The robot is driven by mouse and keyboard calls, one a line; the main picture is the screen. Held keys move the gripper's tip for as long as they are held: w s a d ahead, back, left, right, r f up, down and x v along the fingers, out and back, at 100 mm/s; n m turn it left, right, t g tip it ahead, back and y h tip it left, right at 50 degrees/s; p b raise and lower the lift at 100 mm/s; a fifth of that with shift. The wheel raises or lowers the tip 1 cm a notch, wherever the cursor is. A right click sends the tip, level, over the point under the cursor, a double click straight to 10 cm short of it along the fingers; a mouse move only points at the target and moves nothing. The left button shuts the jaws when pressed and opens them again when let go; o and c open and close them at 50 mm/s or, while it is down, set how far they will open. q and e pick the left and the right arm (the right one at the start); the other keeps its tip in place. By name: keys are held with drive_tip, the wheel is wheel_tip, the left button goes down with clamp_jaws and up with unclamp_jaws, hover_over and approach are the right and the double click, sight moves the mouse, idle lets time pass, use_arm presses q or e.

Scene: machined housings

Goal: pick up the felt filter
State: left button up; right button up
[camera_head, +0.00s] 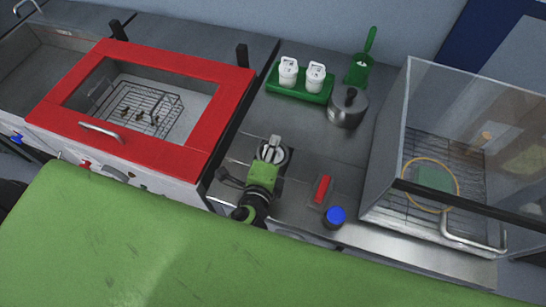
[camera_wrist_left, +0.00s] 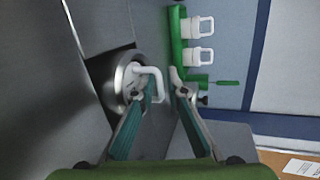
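I cannot pick out the felt filter for certain. A flat green square piece (camera_head: 434,178) lies on a wire rack inside the clear-sided box at the right of the head view, with a thin yellow-orange ring (camera_head: 457,178) around it. My left gripper (camera_head: 268,163) is over the counter, far to the left of that box. In the left wrist view the teal fingers of my left gripper (camera_wrist_left: 168,92) are apart with nothing held. A round silver fitting (camera_wrist_left: 127,78) with a pale curved handle is just beyond them; contact cannot be told. My right gripper is not in view.
A red-framed basin (camera_head: 215,105) holding a wire basket is at left. A green tray (camera_head: 300,88) with two white containers, a green scoop (camera_head: 360,66) and a steel pot (camera_head: 347,108) stand behind. A red switch (camera_head: 322,189) and blue knob (camera_head: 335,216) are near the front edge.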

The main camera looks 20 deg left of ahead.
use_arm(q)
drive_tip(key=shift+s, duration=0.1)
clamp_jaws()
drive_tip(key=shift+r, duration=0.1)
wheel_tip(320, 180, up, 9)
drive_tip(key=shift+r, duration=0.2)
drive_tip(key=shift+r+p, duration=1.75)
drive_tip(key=shift+r, duration=0.05)
drive_tip(key=shift+f, duration=0.1)
